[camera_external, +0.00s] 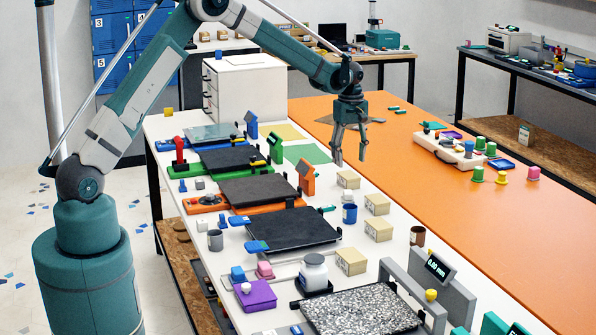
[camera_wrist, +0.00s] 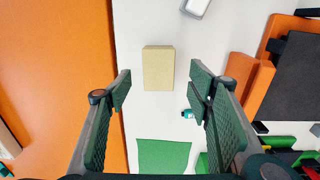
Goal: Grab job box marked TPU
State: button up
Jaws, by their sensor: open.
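Several tan job boxes stand on the white table strip: one nearest the green mat (camera_external: 347,179), one beyond the blue cup (camera_external: 377,204), one below that (camera_external: 379,229) and one nearer the front (camera_external: 351,262). Their markings are too small to read, so I cannot tell which says TPU. My gripper (camera_external: 349,153) is open and empty, pointing down above the box nearest the green mat. In the wrist view a single tan box (camera_wrist: 158,68) lies ahead between the open fingertips (camera_wrist: 160,88), apart from them; its top shows no lettering.
Dark-bedded printers (camera_external: 292,229) line the left of the boxes. A blue cup (camera_external: 349,214) and a brown cup (camera_external: 417,236) stand close to them. The green mat (camera_external: 307,154) lies flat behind. The orange surface (camera_external: 460,240) to the right is mostly clear near the boxes.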

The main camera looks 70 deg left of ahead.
aim_at(349, 175)
jog(key=shift+w+a+f, duration=0.15)
jog(key=shift+a+f, duration=0.1)
jog(key=shift+f, duration=0.2)
jog(key=shift+f, duration=0.15)
jog(key=shift+f, duration=1.15)
jog(key=shift+f, duration=0.15)
jog(key=shift+a+f+b, duration=0.15)
jog(key=shift+f+b, duration=0.4)
jog(key=shift+f, duration=1.9)
jog(key=c, duration=1)
jog(key=shift+r, duration=0.15)
